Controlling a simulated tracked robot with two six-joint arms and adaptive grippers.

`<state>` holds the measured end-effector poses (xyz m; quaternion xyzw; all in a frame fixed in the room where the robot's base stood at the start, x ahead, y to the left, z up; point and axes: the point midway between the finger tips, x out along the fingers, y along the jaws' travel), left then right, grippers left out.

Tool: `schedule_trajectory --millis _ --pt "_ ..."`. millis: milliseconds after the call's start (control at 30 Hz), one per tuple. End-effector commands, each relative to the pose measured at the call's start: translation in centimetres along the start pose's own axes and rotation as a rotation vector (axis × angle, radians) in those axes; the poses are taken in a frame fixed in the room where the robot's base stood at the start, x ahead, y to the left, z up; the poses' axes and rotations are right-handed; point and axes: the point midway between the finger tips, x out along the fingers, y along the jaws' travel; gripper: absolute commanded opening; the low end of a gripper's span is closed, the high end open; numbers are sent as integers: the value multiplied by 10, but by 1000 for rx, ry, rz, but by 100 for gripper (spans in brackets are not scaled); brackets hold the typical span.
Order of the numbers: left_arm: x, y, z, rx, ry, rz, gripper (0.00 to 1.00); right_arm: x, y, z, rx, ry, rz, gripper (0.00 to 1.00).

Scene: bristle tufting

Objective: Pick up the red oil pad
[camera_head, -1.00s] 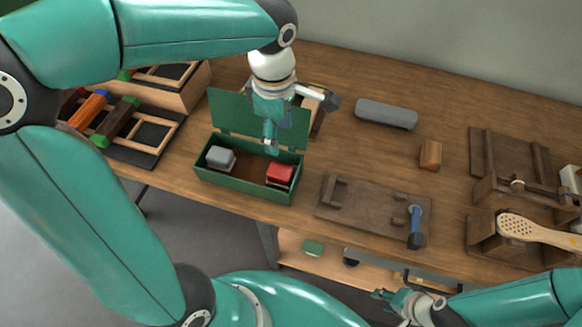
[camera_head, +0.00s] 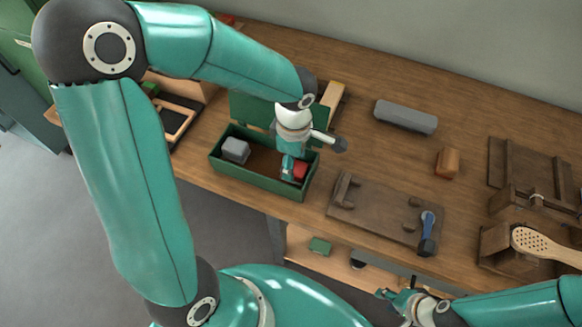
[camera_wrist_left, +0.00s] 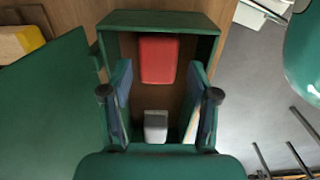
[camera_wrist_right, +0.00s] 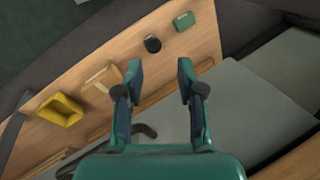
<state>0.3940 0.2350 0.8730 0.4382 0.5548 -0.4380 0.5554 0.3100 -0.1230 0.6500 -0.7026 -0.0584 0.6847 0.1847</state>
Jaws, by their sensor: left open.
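The red oil pad (camera_head: 300,171) lies in the right end of an open green box (camera_head: 240,179) on the bench. My left gripper (camera_head: 288,176) is over that end of the box, its fingers pointing down and partly covering the pad. In the left wrist view the red pad (camera_wrist_left: 158,60) shows ahead between the two spread fingers (camera_wrist_left: 160,90), with nothing held. A grey block (camera_head: 236,150) sits at the box's other end; it also shows in the left wrist view (camera_wrist_left: 155,127). My right gripper (camera_head: 405,298) is low at the front; its fingers (camera_wrist_right: 158,80) are apart and empty.
The box's raised green lid (camera_head: 250,108) stands behind it. A wooden fixture (camera_head: 375,212) with a blue-handled tool (camera_head: 428,225) lies to the right. A lower shelf (camera_head: 300,240) holds small items.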

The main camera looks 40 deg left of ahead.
Motion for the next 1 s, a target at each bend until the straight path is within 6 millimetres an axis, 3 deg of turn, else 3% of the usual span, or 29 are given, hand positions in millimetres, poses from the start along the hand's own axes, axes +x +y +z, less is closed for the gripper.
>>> schedule_trajectory --millis 200,500,800,1000 --pt "30 0 0 0 1 -4 60 -4 -1 0 0 0 0 38" --pt "36 1 1 0 0 -1 60 -4 -1 0 0 0 0 38" --pt "36 1 1 1 0 -1 12 -4 -1 0 0 0 0 38" --pt "35 1 1 1 0 -1 12 -4 -1 0 0 0 0 38"
